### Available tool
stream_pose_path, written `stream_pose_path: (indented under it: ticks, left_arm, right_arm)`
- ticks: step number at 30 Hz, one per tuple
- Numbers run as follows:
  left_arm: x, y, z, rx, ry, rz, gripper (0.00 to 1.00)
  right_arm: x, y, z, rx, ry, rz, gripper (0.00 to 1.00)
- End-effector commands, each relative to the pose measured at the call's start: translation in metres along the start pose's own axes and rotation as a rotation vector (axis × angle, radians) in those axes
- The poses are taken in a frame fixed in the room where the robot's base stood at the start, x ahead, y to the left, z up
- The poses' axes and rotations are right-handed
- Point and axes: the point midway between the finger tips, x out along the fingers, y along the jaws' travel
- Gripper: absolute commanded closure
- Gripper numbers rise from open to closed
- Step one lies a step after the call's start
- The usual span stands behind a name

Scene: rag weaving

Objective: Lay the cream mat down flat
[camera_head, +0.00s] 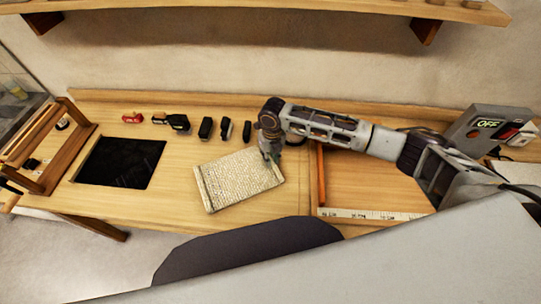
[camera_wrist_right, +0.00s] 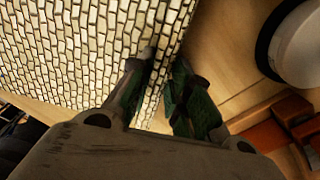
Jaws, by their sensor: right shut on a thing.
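The cream mat (camera_head: 240,179) is a woven, brick-patterned rectangle in the middle of the table, turned slightly askew. My right gripper (camera_head: 271,153) comes down at its upper right edge and is shut on it. In the right wrist view the mat (camera_wrist_right: 85,45) fills the upper left, and its edge runs between the fingers of the right gripper (camera_wrist_right: 160,75). I cannot tell whether the whole mat touches the table. My left gripper is not in view.
A black panel (camera_head: 120,162) lies left of the mat. Several small dark items (camera_head: 206,128) and a red one (camera_head: 132,118) line the back. A wooden frame (camera_head: 62,150) stands at far left. A wood-edged tray with a ruler (camera_head: 370,214) is right, beside a grey box (camera_head: 487,128).

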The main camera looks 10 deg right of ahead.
Motion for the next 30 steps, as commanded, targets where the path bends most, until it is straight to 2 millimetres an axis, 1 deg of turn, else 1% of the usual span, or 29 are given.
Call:
stream_pose_path:
  ticks: [14,30]
  left_arm:
    - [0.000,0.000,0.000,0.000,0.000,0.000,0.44]
    - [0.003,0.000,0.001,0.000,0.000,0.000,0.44]
  right_arm:
    - [0.001,0.000,0.000,0.000,-0.001,0.001,1.00]
    - [0.010,0.000,0.000,0.000,0.000,0.001,1.00]
